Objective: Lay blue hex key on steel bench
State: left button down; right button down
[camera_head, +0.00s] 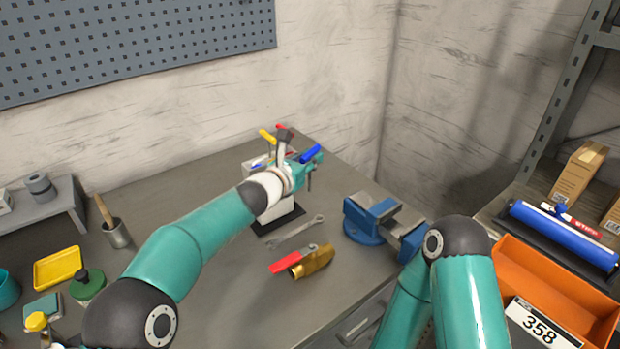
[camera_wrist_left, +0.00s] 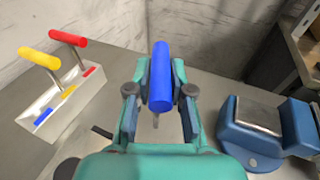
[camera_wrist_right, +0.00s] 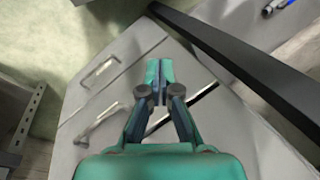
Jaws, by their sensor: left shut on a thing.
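The blue hex key (camera_head: 310,153) has a thick blue handle, which also shows in the left wrist view (camera_wrist_left: 161,80) between the fingers. My left gripper (camera_head: 312,162) is shut on it and holds it in the air, to the right of the white holder. Its thin shank hangs below the fingers, partly hidden. The white holder (camera_wrist_left: 45,118) carries a yellow-handled and a red-handled key, and its blue-marked slot is empty. The steel bench (camera_head: 225,290) is the grey top below. My right gripper (camera_wrist_right: 160,75) has its fingers together, with nothing seen between them.
A wrench (camera_head: 295,232) and a brass valve with red lever (camera_head: 314,262) lie on the bench. A blue vise (camera_head: 366,222) stands right of them. The front middle of the bench is bare.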

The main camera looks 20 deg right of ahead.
pick_arm(q)
notch_tip(320, 180, down, 4)
jog(key=shift+f+b, duration=0.1)
jog(key=shift+b, duration=0.55)
jog(key=c, duration=1.1)
grip_release()
jog(key=shift+o, duration=0.2)
jog(key=shift+s+a+b, duration=0.3)
jog(key=shift+b, duration=0.1)
jog(key=b, duration=0.5)
send_near(310, 172)
jog(key=v, duration=0.2)
jog(key=shift+w, duration=0.1)
